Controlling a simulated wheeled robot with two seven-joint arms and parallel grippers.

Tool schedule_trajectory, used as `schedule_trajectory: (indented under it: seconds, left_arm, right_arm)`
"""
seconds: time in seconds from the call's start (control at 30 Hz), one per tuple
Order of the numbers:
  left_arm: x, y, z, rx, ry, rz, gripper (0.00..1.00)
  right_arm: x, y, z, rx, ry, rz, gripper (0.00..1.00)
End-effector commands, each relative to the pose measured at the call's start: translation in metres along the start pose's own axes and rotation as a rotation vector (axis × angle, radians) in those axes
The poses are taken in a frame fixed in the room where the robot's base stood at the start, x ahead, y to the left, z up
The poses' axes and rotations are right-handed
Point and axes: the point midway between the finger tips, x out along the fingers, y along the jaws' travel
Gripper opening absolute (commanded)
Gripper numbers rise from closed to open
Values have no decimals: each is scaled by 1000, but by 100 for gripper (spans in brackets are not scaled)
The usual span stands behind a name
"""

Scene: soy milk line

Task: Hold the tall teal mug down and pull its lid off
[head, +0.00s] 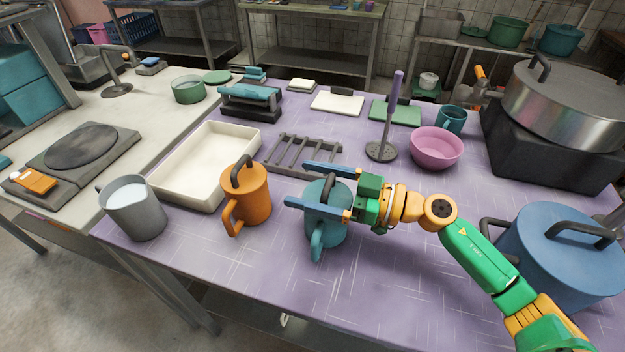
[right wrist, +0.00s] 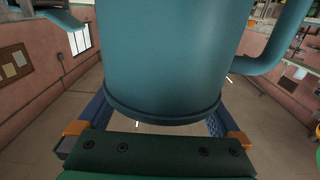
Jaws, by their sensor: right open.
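The tall teal mug (head: 333,230) stands on the purple table, front centre, with its handle toward the front edge. Its top is partly hidden by my right gripper, and I cannot make out the lid clearly. My right gripper (head: 308,184) reaches in from the right with its blue fingers apart, one on the far side and one on the near side of the mug's upper part. In the right wrist view the mug's teal wall (right wrist: 165,60) fills the middle between the spread fingers. Contact is not clear. My left gripper is not in view.
An orange lidded mug (head: 253,200) stands just left, with a grey jug of white liquid (head: 136,212) beyond. A cream tray (head: 180,192) and a dark rack (head: 290,152) lie behind. A masher (head: 381,150) and pink bowl (head: 436,150) stand behind right; a blue pot (head: 555,265) stands right.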

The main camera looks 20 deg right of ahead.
Motion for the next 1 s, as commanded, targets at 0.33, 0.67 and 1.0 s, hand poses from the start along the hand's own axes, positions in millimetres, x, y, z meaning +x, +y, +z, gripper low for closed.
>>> schedule_trajectory:
  seconds: [0.33,0.67,1.0]
  left_arm:
    - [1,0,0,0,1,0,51]
    - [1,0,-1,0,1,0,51]
    - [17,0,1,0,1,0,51]
  right_arm:
    - [0,0,1,0,-1,0,51]
    - [0,0,1,-1,-1,0,100]
    - [-44,0,7,0,-8,3,100]
